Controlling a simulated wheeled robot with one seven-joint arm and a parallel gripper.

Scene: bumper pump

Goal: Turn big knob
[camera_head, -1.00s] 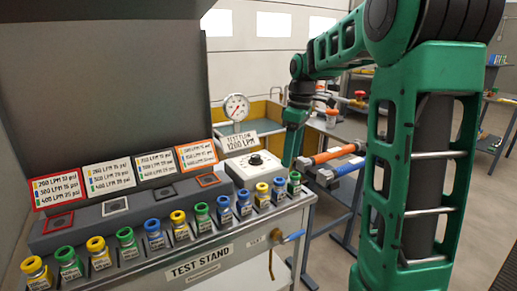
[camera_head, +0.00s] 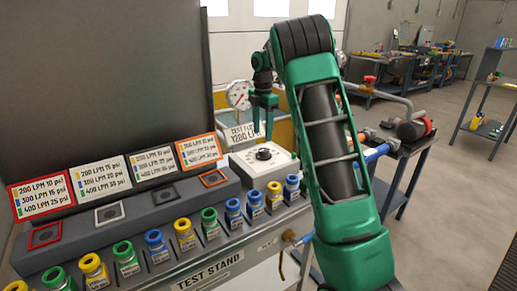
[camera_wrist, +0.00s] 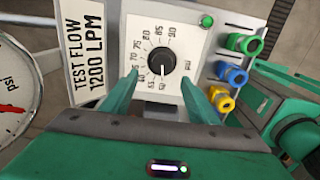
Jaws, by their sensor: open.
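The big knob (camera_head: 264,154) is black and round with a white pointer line, set on a white dial box (camera_head: 248,165) at the right end of the test stand. In the wrist view the knob (camera_wrist: 162,61) sits on the white panel, with numbers printed around it. My gripper (camera_head: 263,128) is above the dial box and points down at it. In the wrist view my gripper (camera_wrist: 160,88) shows its two green fingers spread apart on either side below the knob. Nothing is between the fingers, and they look apart from the knob.
A pressure gauge (camera_head: 239,95) and a "TEST FLOW 1200 LPM" sign (camera_head: 242,134) stand behind the dial box. Several coloured fittings (camera_head: 209,222) line the stand's front edge. Label cards (camera_head: 97,176) stand at the left. A small green light (camera_wrist: 207,21) is on the panel.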

